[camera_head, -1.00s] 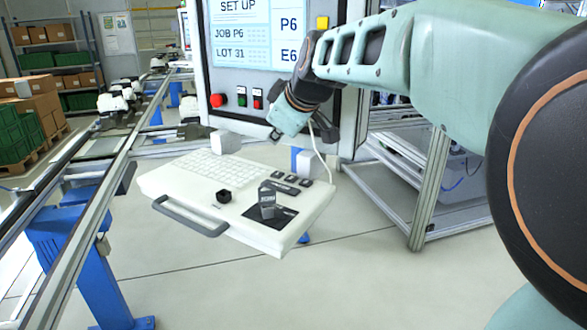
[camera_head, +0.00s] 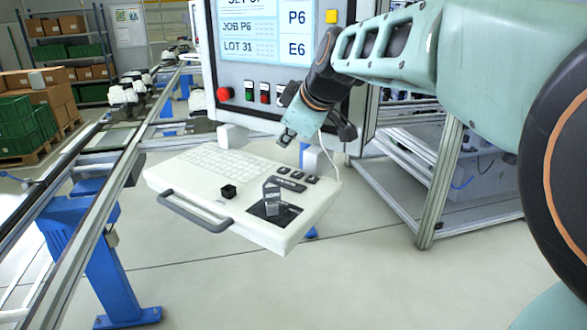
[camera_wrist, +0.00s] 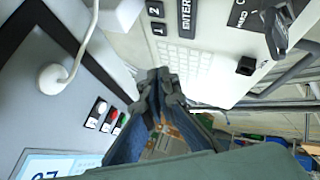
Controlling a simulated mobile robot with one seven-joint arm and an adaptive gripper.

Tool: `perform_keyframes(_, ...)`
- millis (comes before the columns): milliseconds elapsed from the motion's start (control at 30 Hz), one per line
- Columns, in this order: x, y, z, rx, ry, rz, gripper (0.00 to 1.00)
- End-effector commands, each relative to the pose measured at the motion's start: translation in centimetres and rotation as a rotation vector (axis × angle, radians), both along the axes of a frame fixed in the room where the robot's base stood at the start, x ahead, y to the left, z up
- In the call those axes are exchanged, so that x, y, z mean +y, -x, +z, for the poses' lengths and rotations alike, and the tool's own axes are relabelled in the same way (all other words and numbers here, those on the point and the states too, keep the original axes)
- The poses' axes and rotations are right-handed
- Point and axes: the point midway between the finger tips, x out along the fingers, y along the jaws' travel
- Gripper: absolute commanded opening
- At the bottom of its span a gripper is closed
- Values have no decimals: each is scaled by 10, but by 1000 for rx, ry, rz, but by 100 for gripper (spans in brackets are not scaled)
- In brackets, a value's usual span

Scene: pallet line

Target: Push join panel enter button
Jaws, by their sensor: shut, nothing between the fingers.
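The join panel (camera_head: 205,203) is a white console with a keyboard and a grey front handle, tilted in the head view. Its ENTER button (camera_head: 290,185) is a dark, wide key on the right side, beside smaller dark keys. In the wrist view the ENTER button (camera_wrist: 186,14) shows at the top, next to keys marked 1 and 2. My gripper (camera_head: 294,140) is above the panel's back edge, behind and apart from the ENTER button. In the wrist view my gripper (camera_wrist: 160,78) has its fingertips together with nothing between them.
A grey lever (camera_head: 272,197) and a black knob (camera_head: 229,191) stand up from the panel. Behind it is a screen cabinet (camera_head: 230,72) with a red button (camera_head: 225,94) and a white cable. A conveyor rail (camera_head: 85,190) runs along the left. Floor in front is clear.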

Motion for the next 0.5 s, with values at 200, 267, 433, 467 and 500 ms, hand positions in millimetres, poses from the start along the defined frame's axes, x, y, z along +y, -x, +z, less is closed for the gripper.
perform_keyframes(200, 0, 0, -33, 2, 1, 1, 0)
perform_keyframes(267, 0, 0, -42, 1, 1, 1, 0)
perform_keyframes(433, 0, 0, -66, 0, 0, 0, 0)
perform_keyframes(467, 0, 0, -68, 0, 0, 0, 0)
perform_keyframes(500, 0, 0, -71, 0, 0, 0, 0)
